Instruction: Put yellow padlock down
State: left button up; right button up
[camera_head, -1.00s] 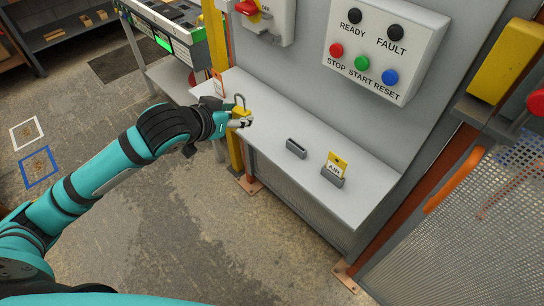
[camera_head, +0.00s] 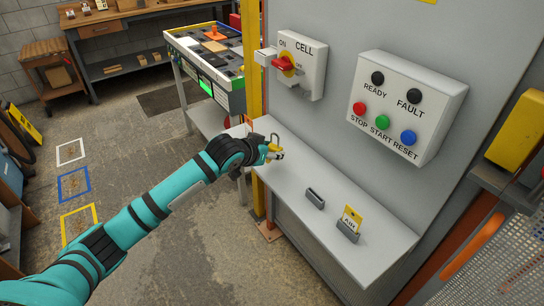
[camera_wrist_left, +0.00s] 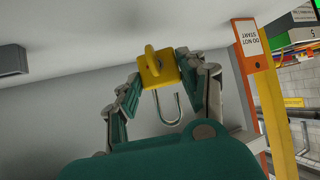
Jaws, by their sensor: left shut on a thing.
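The yellow padlock (camera_wrist_left: 157,69) is between the fingertips of my left gripper (camera_wrist_left: 160,72) in the left wrist view, with its metal shackle (camera_wrist_left: 168,108) pointing back toward the palm. In the head view my left gripper (camera_head: 274,153) is at the left end of the pale grey shelf (camera_head: 310,228), shut on the padlock, of which a little yellow and the shackle show. I cannot tell whether the padlock touches the shelf. My right gripper is not in view.
On the shelf stand an empty dark holder (camera_head: 315,199) and a holder with a yellow tag (camera_head: 351,220). Above are the red-handled switch box (camera_head: 301,65) and the button panel (camera_head: 400,105). A yellow post (camera_head: 255,60) stands at the shelf's left end.

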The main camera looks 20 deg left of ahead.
aim_at(272, 168)
pick_arm(q)
jog(key=shift+w+f, duration=0.15)
jog(key=shift+w, duration=0.45)
jog(key=shift+f+p, duration=0.4)
jog(key=shift+f, duration=1.45)
jog(key=o, duration=1.2)
jog(key=shift+c, duration=0.2)
jog(key=shift+r, duration=0.25)
jog(key=v, duration=1.2)
jog(key=shift+b, duration=0.4)
jog(key=shift+f, duration=0.1)
